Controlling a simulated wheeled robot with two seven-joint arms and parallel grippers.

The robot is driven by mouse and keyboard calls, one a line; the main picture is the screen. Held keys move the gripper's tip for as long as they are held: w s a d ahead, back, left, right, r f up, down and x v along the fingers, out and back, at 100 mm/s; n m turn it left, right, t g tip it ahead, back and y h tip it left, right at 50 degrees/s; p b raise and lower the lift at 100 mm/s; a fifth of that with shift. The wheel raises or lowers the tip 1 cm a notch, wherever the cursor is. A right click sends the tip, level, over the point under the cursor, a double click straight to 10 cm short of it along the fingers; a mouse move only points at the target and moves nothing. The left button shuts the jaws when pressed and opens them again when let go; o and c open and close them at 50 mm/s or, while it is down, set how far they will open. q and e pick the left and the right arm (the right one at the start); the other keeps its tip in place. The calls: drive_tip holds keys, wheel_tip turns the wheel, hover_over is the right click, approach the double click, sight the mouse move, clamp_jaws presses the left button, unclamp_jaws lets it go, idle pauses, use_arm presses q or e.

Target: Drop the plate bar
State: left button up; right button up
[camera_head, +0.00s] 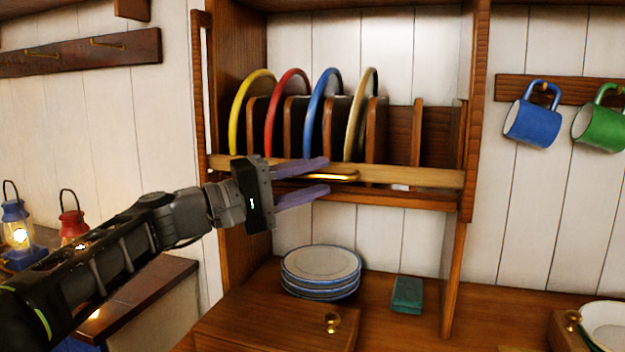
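The plate bar (425,177) is a light wooden bar across the front of the plate rack, in front of the standing plates. A brass handle (345,176) is on its front. My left gripper (328,177) reaches in from the left, its two purple fingers apart, one above the other. The handle runs between the fingers in the picture, and I see no finger closed on it. Contact cannot be told. Part of the bar is hidden behind the upper finger. My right gripper is not in view.
A yellow plate (236,110), a red plate (270,115), a blue plate (312,110) and a cream plate (354,120) stand in the rack. Below are stacked plates (320,264) and a green block (407,294). A blue mug (533,124) and green mug (598,130) hang right.

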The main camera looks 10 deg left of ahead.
use_arm(q)
drive_tip(key=b+v, duration=0.1)
drive_tip(key=v, duration=0.6)
drive_tip(key=shift+s+a, duration=0.25)
drive_tip(key=shift+a, duration=0.05)
